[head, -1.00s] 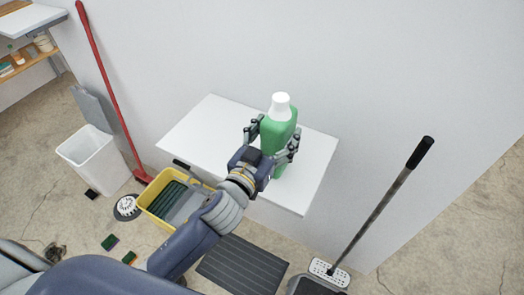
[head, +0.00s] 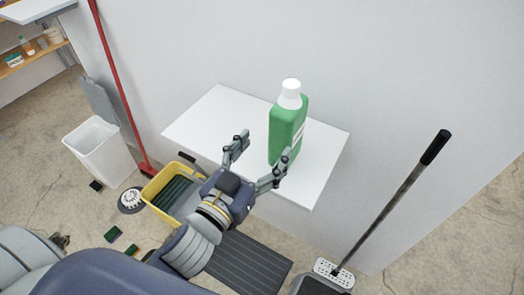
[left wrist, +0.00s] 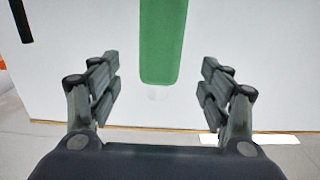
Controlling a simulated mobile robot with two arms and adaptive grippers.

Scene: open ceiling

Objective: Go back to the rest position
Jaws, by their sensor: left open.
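A green bottle with a white cap (head: 287,128) stands upright on the white wall shelf (head: 215,110). My left gripper (head: 258,160) is open and empty in front of the bottle, on its near side. In the left wrist view the lower part of the green bottle (left wrist: 162,45) shows beyond the open fingers (left wrist: 160,90), with a gap between. My right gripper is not in view.
Below the shelf are a yellow bucket (head: 160,205), a white bin (head: 100,150) and a dark grooved mat (head: 245,262). A red-handled broom (head: 112,80) leans at the left. A black-handled mop (head: 390,210) leans at the right.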

